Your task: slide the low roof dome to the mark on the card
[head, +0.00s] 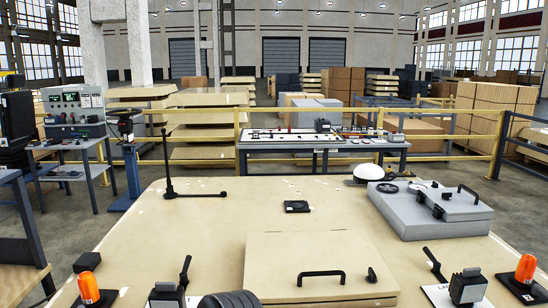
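A low white dome (368,171) on a dark base sits at the back right of the tan trolley top (240,210), just behind a grey case. The case hides part of its right side. A white card (437,294) with partly covered dark lettering lies at the front right, under a small grey and black device (467,286). I cannot make out a mark on it. Another pale card edge (193,301) shows at the front left.
The grey case (440,212) fills the right. A black L-shaped stand (170,188) and a flat black piece (297,206) stand further left. A raised tan lid (275,255) has a black handle. Orange beacons (88,287) (525,268) flank the front. The back middle is clear.

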